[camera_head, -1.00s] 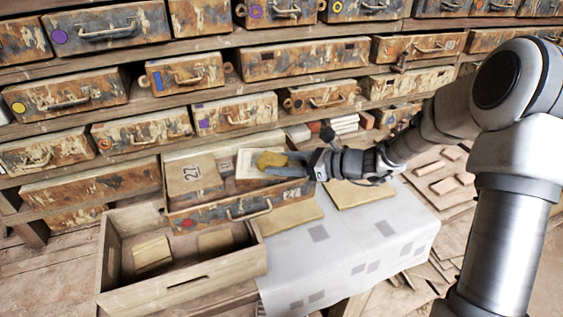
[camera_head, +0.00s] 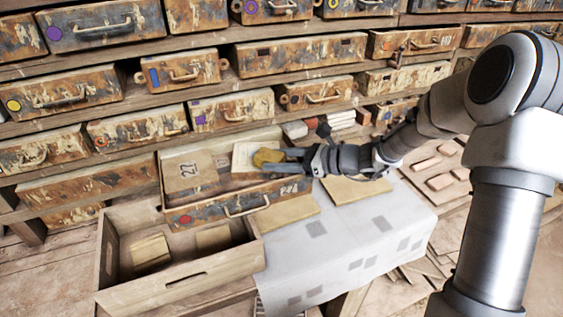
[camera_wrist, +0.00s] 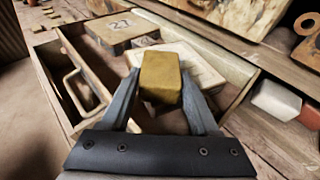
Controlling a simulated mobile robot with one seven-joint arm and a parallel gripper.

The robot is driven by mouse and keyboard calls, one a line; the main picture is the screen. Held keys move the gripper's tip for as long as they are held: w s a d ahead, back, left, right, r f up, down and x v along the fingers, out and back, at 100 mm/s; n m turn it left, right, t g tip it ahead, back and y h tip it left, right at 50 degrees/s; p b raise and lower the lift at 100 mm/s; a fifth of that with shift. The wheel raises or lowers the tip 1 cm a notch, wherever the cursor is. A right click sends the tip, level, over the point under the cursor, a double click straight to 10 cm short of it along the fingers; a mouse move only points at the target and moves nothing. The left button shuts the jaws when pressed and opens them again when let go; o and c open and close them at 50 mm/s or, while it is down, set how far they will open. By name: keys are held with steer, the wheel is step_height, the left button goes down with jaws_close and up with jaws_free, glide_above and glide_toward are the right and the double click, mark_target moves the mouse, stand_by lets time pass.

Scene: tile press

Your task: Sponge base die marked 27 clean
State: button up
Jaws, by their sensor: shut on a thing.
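A brown-grey block marked 27 (camera_head: 188,170) lies at the left in an open drawer (camera_head: 240,205); its number also shows on the block in the wrist view (camera_wrist: 108,30). Beside it lies a pale, white-faced block (camera_head: 243,158), also in the wrist view (camera_wrist: 205,68), with a dark mark too small to read. My gripper (camera_wrist: 160,88) is shut on a yellow sponge (camera_wrist: 160,72). The sponge (camera_head: 268,156) is over the pale block, hiding part of it. I cannot tell whether they touch.
A wooden tray (camera_head: 180,282) with several tan pieces stands in front of the drawer. A pale cloth (camera_head: 345,235) and flat tan boards (camera_head: 355,188) lie at the right. Shelves of worn drawers (camera_head: 295,58) rise close behind. Small white and red blocks (camera_head: 342,118) stand behind my gripper.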

mark_target(275, 152)
steer(key=shift+w+f, duration=0.1)
steer(key=shift+w, duration=0.1)
steer(key=shift+w+a, duration=0.35)
steer(key=shift+w, duration=0.3)
steer(key=shift+w+a, duration=0.3)
steer(key=shift+w, duration=0.35)
steer(key=shift+s, duration=0.1)
steer(key=shift+s+d, duration=0.3)
steer(key=shift+s, duration=0.3)
steer(key=shift+s+d, duration=0.25)
steer(key=shift+s, duration=0.35)
steer(key=shift+s, duration=0.1)
steer(key=shift+s+d, duration=0.3)
steer(key=shift+s, duration=0.25)
steer(key=shift+s+d, duration=0.25)
steer(key=shift+s, duration=0.25)
